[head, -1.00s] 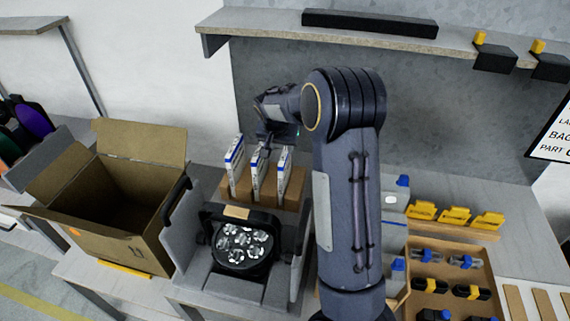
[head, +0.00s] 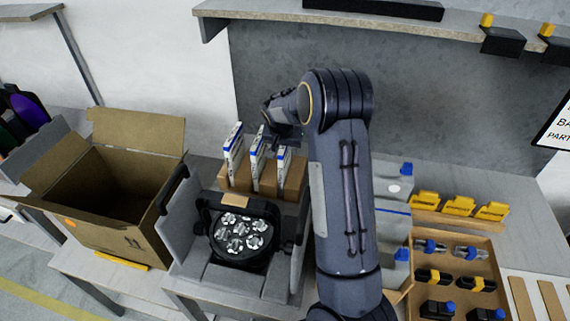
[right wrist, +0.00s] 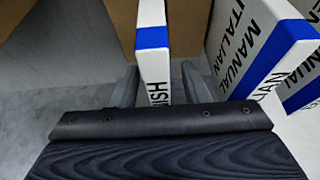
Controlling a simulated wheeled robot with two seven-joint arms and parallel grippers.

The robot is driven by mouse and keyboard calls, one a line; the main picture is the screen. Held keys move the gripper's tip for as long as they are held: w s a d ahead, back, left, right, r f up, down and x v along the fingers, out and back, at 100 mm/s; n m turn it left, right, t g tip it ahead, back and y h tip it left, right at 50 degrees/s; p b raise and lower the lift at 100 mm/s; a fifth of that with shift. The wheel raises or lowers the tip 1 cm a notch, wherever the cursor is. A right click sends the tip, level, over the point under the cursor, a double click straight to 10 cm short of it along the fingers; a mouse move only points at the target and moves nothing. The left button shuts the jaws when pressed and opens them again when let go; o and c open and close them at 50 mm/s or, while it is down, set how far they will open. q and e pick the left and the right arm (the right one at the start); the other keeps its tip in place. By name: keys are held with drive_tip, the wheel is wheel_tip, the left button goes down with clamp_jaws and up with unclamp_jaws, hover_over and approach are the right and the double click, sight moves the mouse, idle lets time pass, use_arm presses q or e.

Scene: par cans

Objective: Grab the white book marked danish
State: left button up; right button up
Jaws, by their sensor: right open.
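Three white books with blue bands stand upright in a brown holder (head: 239,180) in the head view: a left one (head: 233,152), a middle one (head: 257,158) and a right one (head: 282,165). My right gripper (head: 272,142) is at the tops of the middle and right books. In the right wrist view my right gripper (right wrist: 160,88) is open, with one finger on each side of a white book (right wrist: 153,65). Only the letters "ISH" show on its spine; the rest is hidden. The book marked "MANUAL ITALIAN" (right wrist: 245,55) is to its right. My left gripper is not in view.
An open cardboard box (head: 125,195) stands left of the holder. A grey stand with a round lamp (head: 240,235) is in front of it. Yellow parts (head: 459,206) and a tray of connectors (head: 455,265) lie at right. A shelf (head: 385,27) runs above.

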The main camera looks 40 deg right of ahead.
drive_tip(key=shift+f+b, duration=0.25)
drive_tip(key=shift+b, duration=0.15)
idle(0.5)
clamp_jaws()
